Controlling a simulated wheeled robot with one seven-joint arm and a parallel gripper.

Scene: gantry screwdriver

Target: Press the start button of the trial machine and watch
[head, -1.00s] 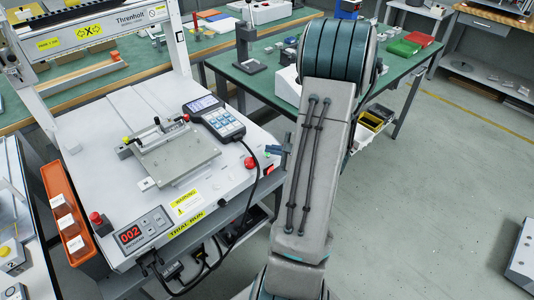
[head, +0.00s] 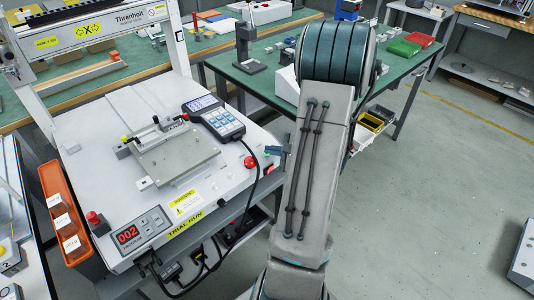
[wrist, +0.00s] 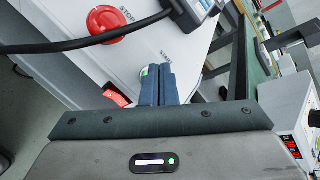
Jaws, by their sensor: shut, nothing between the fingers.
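The trial machine (head: 95,158) is a white bench unit with a gantry, a "TRIAL RUN" label and a red display (head: 128,235) reading 002. Its red STOP button (head: 250,162) is on the top at the right; it also shows in the wrist view (wrist: 108,22). My gripper (head: 270,150) is at the machine's right edge, partly hidden by my arm. In the wrist view its blue fingers (wrist: 157,72) are shut and empty. A small green part (wrist: 145,70), possibly the start button, shows at the fingertips, mostly hidden. I cannot tell whether they touch.
A red switch (wrist: 117,95) sits close beside the fingers. A handheld keypad (head: 213,120) with a black cable lies on the machine top. Another red button (head: 93,218) is at the front left. The floor (head: 420,200) at right is clear.

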